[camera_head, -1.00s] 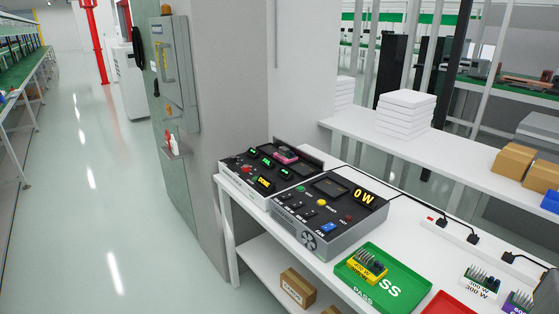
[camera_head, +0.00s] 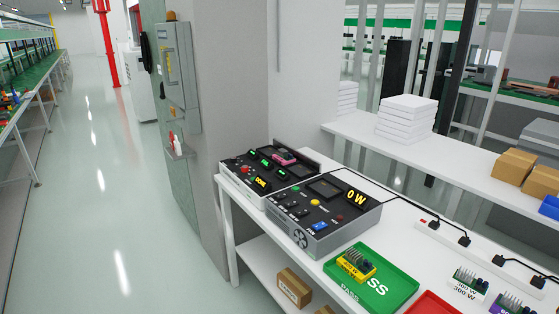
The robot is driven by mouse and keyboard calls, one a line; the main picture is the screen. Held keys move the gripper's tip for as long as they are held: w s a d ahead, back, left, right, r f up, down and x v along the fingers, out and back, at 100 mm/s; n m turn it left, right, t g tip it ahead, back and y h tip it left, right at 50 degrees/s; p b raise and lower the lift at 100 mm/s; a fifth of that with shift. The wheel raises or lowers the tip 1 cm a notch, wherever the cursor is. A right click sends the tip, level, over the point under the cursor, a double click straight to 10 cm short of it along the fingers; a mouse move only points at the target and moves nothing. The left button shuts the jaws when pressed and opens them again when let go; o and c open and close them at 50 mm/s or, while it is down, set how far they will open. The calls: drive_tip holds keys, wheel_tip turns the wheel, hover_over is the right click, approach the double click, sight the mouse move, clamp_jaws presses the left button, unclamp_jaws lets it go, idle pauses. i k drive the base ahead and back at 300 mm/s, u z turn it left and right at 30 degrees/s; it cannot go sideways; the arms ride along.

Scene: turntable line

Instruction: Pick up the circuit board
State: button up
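Several circuit boards with dark and metal parts on top show in the head view. A yellow-based board (camera_head: 356,263) sits in the left part of the green PASS tray (camera_head: 405,287). A white-based board marked 300 W (camera_head: 468,284) stands on the white table to the right of the tray. A purple-based board (camera_head: 505,306) stands at the lower right and is cut off by the picture's bottom edge. The frames do not show which board the task means. My gripper is not in view.
A test unit reading 0 W (camera_head: 325,214) and a second unit (camera_head: 268,175) with a pink item (camera_head: 284,157) stand left of the tray. A red tray (camera_head: 432,304) is partly cut off. A power strip (camera_head: 440,233) with cables lies behind. Floor at left is clear.

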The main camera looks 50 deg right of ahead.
sight(282, 156)
drive_tip(key=z, duration=0.1)
drive_tip(key=i, duration=0.95)
drive_tip(key=u, duration=0.05)
